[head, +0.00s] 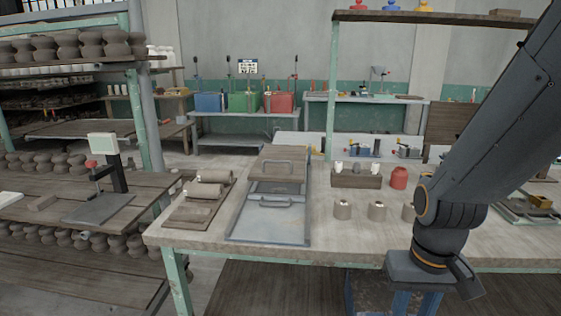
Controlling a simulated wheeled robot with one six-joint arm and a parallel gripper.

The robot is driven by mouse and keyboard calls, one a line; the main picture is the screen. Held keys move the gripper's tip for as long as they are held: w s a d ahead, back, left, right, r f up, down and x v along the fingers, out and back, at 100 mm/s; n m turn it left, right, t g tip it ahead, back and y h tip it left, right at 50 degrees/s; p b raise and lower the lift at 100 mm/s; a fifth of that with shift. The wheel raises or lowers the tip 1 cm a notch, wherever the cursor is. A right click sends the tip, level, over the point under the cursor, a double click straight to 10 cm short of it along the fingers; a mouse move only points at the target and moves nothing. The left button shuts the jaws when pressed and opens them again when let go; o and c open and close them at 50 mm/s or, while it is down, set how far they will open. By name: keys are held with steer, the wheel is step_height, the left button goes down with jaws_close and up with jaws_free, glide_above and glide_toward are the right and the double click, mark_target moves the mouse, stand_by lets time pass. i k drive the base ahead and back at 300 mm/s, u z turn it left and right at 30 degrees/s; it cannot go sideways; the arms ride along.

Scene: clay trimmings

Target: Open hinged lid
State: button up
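A long grey metal box (243,221) lies on the worktable, left of centre. A flat grey panel with a bar handle (276,203) covers its near part. A brownish panel (279,153) with a second bar handle (284,162) is at its far end. I cannot tell which panel is the hinged lid, or whether either is raised. A darker gap shows between the two. My gripper (420,292) is at the bottom right, at the table's near edge, well apart from the box. It points down and its fingertips are not clear.
A board with clay rolls (208,189) lies left of the box. A wooden tray (357,181), a red jar (398,177) and several small clay cylinders (342,210) stand to the right. Shelves with pots line the left.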

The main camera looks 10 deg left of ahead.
mark_target(281, 156)
steer(key=u, duration=0.85)
steer(key=i, duration=0.7)
steer(key=z, duration=1.3)
